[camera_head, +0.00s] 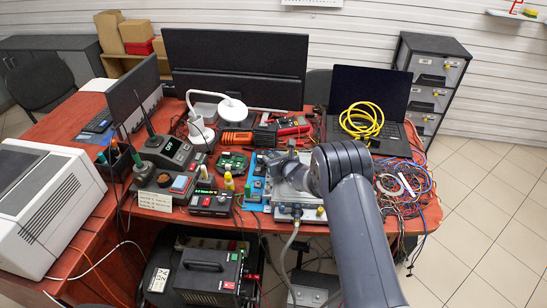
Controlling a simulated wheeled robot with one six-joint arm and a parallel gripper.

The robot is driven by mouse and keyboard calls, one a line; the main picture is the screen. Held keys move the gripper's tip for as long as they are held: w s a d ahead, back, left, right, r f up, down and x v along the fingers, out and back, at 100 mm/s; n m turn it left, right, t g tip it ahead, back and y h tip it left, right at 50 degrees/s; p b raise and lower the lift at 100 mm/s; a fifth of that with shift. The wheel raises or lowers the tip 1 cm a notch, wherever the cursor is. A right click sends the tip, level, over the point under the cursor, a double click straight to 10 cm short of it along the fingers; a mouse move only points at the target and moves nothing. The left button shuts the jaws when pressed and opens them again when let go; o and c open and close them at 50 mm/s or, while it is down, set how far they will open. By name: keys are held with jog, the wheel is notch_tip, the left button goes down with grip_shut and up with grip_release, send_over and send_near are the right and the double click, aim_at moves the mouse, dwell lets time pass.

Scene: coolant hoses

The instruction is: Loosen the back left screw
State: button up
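A silvery metal block (284,197) lies near the front edge of the red-brown desk, partly under my arm. Hose fittings (297,211) show at its front side, and a grey hose (288,248) hangs from there over the desk edge. My gripper (272,160) is small and dark in this view, above or beside the block's back left part. My wrist hides much of the block. I cannot make out the back left screw, nor whether my fingers are open or touching anything.
A blue mat (255,183) and a green circuit board (233,162) lie left of the block. A soldering station (165,152), a power supply (212,203) and a lamp (231,108) stand further left. Tangled wires (402,185) and a laptop (368,100) are at the right.

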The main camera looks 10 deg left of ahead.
grip_shut()
dwell(0.4)
jog(key=shift+n+g+y, duration=0.3)
jog(key=shift+n+g, duration=0.1)
jog(key=shift+w+d+f+n+g+y+b, duration=0.15)
jog(key=shift+n+g+y+b, duration=0.15)
jog(key=shift+n+g+y, duration=0.3)
jog(key=shift+w+d+r+n+g+y+b, duration=0.1)
jog(key=shift+n+g+y+b, duration=0.25)
jog(key=shift+n+g, duration=0.3)
jog(key=shift+w+f+n+g+y+b, duration=0.1)
jog(key=shift+n+g+y+b, duration=0.25)
jog(key=shift+n+g, duration=0.2)
jog(key=shift+w+f+n+g+y+b, duration=0.1)
jog(key=shift+n+g+y+b, duration=0.1)
jog(key=shift+n+g+b, duration=0.25)
jog(key=n+g+b, duration=0.2)
jog(key=b, duration=0.1)
jog(key=shift+w+d+n+y, duration=0.1)
jog(key=shift+n+y, duration=0.15)
jog(key=shift+y, duration=0.15)
jog(key=shift+w+n+g+b, duration=0.1)
jog(key=shift+n+g+b, duration=0.3)
jog(key=shift+g+b, duration=0.45)
jog(key=shift+r+n+b, duration=0.25)
jog(key=shift+n+b, duration=0.05)
jog(key=shift+b, duration=0.1)
